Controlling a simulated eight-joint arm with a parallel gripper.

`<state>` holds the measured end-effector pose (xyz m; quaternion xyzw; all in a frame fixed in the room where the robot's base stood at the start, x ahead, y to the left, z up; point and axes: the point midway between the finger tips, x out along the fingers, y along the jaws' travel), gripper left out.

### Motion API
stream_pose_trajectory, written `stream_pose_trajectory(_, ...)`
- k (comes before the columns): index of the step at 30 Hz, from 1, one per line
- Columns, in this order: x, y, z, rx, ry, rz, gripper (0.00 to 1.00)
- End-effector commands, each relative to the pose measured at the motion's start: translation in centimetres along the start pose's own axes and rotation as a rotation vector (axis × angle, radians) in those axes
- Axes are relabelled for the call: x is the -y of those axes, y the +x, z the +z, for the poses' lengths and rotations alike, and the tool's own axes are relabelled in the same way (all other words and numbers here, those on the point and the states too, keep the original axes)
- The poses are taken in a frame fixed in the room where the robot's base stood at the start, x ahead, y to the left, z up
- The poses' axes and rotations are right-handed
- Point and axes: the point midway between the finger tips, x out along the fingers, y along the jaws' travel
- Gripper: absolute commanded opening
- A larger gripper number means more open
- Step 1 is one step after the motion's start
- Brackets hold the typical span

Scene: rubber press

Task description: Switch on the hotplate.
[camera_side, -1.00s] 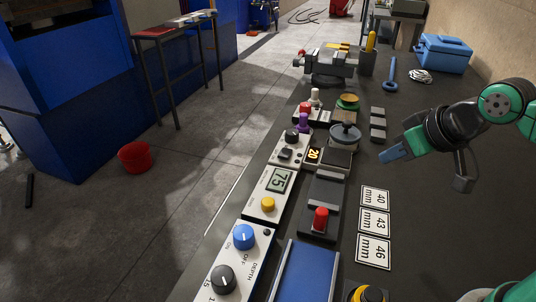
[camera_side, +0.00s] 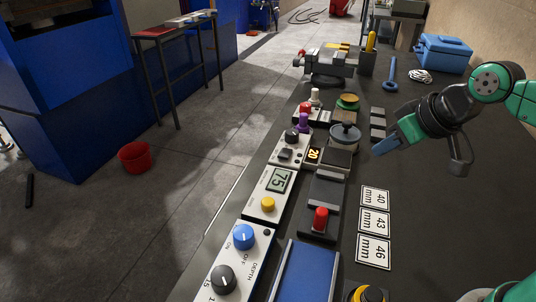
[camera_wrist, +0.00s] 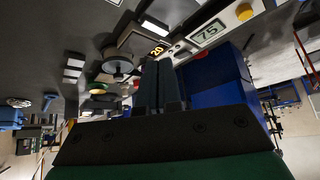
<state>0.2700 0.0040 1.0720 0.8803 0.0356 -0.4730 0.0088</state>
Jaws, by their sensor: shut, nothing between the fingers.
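The panel that I take for the hotplate's has an orange "20" display (camera_side: 314,154), which also shows lit in the wrist view (camera_wrist: 156,51). Beside it is a pale control face with a dark round knob (camera_side: 291,135) and a small dark switch (camera_side: 285,154). A dark flat plate (camera_side: 338,156) lies next to the display, with a dark lidded pot (camera_side: 345,134) just behind it. I cannot tell the switch's position. My gripper (camera_side: 379,151) is shut and empty, above the bench to the right of the plate and apart from it. Its fingers (camera_wrist: 158,85) also show in the wrist view.
Nearer is a panel with a "75" display (camera_side: 279,180) and yellow button (camera_side: 267,204). A purple item (camera_side: 303,122) stands behind the dark knob. Number cards (camera_side: 374,222) lie flat on the right.

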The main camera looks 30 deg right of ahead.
Motion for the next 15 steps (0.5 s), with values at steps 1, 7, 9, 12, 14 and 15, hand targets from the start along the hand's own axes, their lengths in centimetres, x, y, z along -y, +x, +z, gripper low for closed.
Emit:
stream_pose_trajectory(1,0.0,0.1,-0.9,0.012,-0.016,-0.024,0.00)
stream_pose_trajectory(7,0.2,1.5,-4.6,0.045,-0.130,-0.167,0.00)
stream_pose_trajectory(9,0.1,2.2,-5.9,0.044,-0.172,-0.222,0.00)
stream_pose_trajectory(12,-0.1,3.4,-7.7,0.029,-0.236,-0.302,0.00)
stream_pose_trajectory(14,-0.2,4.1,-8.7,0.013,-0.274,-0.350,0.00)
stream_pose_trajectory(15,-0.4,4.7,-9.3,0.000,-0.300,-0.380,0.00)
